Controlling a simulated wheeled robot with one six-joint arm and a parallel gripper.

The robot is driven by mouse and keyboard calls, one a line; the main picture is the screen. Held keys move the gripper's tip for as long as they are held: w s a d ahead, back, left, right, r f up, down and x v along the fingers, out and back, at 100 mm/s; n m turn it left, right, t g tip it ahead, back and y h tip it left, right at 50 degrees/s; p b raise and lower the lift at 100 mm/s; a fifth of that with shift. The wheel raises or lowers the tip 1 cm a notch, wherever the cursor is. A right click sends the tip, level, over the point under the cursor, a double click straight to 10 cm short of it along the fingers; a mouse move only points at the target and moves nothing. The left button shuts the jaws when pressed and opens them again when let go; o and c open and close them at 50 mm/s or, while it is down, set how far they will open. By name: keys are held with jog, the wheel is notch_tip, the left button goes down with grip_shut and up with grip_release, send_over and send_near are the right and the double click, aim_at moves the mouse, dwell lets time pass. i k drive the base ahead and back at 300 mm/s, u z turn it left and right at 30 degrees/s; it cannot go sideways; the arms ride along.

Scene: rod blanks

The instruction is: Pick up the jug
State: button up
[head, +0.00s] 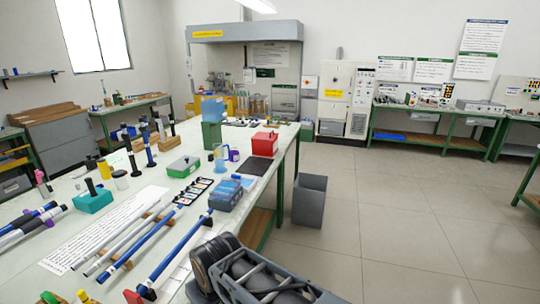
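The jug (220,157) looks like a small clear vessel with a bluish tint and a handle. It stands upright on the long white table (136,185), right of the green box and left of a purple mug. Its contents are too small to tell. My gripper's fingertips are not in view. Dark grey parts that look like my own arm show at the bottom centre, well in front of the jug and apart from it.
Around the jug are a green box (184,166), a purple mug (234,155), a red box (265,144) and a blue box (226,195). Long rods (150,240) lie across the near table. A grey bin (309,200) stands on the floor to the right, where the floor is otherwise clear.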

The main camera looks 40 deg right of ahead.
aim_at(218, 148)
jog(key=z, duration=2)
jog(key=i, duration=2.85)
jog(key=u, duration=3.6)
jog(key=i, duration=0.55)
